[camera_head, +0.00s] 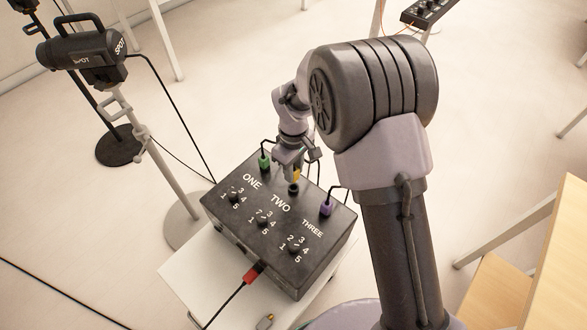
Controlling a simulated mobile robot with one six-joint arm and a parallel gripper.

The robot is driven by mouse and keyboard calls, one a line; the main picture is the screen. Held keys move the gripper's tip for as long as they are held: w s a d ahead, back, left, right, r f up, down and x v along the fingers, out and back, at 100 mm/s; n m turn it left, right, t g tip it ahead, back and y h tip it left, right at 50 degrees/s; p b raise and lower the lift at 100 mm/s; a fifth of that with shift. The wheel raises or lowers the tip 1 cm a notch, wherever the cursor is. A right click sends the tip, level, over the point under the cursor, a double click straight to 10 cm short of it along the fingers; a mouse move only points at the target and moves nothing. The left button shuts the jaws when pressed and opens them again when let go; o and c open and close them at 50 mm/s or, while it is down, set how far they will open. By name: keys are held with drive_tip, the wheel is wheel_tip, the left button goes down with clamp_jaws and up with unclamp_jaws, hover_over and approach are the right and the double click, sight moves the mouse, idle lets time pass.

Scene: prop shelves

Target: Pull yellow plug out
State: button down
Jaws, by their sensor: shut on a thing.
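A black control box (232,214) labelled ONE, TWO and THREE stands on a white surface. The yellow plug (296,174) is small and partly hidden by my gripper, above the dark middle socket (293,189) of the TWO column. My gripper (294,172) points down over the back of the box and is shut on the yellow plug. The dark socket shows just below the yellow part; I cannot tell whether the plug's tip is still inside it.
A green plug (264,161) is left of my gripper and a purple plug (326,208) is right of it, both with black cables. A red plug (252,273) is in the box's front side. Spotlight stands (88,52) are at the left.

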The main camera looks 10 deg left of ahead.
drive_tip(key=shift+r+p, duration=1.5)
drive_tip(key=shift+r, duration=0.45)
drive_tip(key=shift+f, duration=0.1)
